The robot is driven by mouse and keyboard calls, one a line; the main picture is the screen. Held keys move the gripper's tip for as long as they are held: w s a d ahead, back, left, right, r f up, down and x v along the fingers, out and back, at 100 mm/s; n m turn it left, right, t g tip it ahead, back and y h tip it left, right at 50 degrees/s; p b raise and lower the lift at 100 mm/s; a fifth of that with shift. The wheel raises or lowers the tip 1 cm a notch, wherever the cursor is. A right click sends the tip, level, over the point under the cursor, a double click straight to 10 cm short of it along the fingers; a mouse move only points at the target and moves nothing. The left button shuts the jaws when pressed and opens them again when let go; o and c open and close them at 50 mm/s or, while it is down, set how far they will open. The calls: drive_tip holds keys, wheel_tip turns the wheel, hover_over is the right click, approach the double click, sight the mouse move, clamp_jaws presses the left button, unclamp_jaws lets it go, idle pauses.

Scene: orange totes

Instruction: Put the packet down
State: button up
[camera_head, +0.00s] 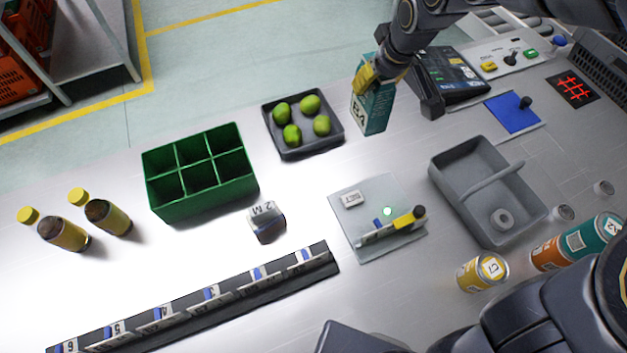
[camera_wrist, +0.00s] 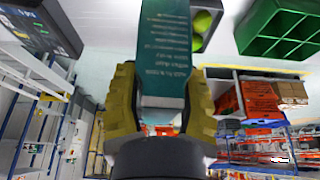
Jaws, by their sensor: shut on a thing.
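My gripper (camera_head: 370,77) is shut on the teal packet (camera_head: 373,107), which carries the marking "B4". In the head view the packet hangs upright below the yellow fingers, at the back of the table between the lime tray and the dark console. I cannot tell whether its lower end touches the table. In the wrist view the packet (camera_wrist: 166,45) stands between the two yellow fingers of my gripper (camera_wrist: 160,95), with lines of small print on its face.
A grey tray (camera_head: 332,141) with green fruit lies left of the packet. A dark console (camera_head: 447,75) stands close on its right. A green divided crate (camera_head: 203,197), a grey basket (camera_head: 448,178) and a grey plate (camera_head: 345,232) lie farther off. Bare table shows in front of the packet.

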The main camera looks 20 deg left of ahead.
drive_tip(key=s+a+n+g+y, duration=0.1)
drive_tip(key=s+a+n, duration=0.4)
drive_tip(key=s+a, duration=0.35)
wheel_tip(320, 180, down, 17)
drive_tip(key=shift+w+a+f, duration=0.2)
drive_tip(key=shift+w+a, duration=0.1)
drive_tip(key=o, duration=1)
drive_tip(key=shift+f, duration=0.15)
drive_tip(key=v, duration=1.2)
drive_tip(key=shift+d, duration=0.2)
drive_tip(key=shift+w, duration=0.1)
